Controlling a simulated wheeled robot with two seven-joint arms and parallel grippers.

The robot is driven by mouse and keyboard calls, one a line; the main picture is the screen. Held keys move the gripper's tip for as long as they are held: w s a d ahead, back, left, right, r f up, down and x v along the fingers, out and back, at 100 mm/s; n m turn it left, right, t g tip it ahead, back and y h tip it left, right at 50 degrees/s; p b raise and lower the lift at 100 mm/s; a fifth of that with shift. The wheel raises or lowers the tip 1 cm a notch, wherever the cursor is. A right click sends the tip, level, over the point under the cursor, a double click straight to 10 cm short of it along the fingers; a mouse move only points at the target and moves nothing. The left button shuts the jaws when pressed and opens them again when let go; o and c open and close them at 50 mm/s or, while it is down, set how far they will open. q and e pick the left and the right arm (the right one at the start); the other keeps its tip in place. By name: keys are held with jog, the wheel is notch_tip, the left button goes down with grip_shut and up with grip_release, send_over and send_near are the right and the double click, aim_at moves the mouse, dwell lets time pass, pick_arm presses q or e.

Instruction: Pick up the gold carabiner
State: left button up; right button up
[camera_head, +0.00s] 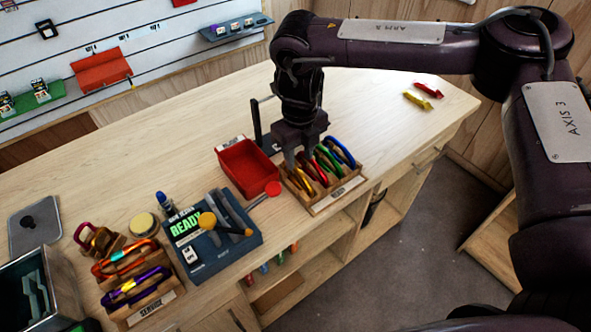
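A gold carabiner (301,181) stands at the left end of a wooden rack (340,193), beside red, green and blue carabiners. My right gripper (299,160) points down over the left part of this rack, with its fingertips close to the upper end of the gold carabiner. The fingers partly hide the carabiner tops, and I cannot tell whether they touch or grip anything. My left gripper is not in view.
A tester marked READY (212,238) and a SERVICE rack (135,280) stand further left. Yellow (417,101) and red (429,90) pieces lie at the back right.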

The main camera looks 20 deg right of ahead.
aim_at(297, 169)
jog(key=f, duration=0.1)
jog(key=f+p, duration=0.2)
jog(key=shift+a+f, duration=0.35)
jog(key=shift+f, duration=0.65)
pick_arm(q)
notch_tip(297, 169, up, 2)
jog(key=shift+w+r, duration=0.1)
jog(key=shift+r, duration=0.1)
pick_arm(e)
grip_shut()
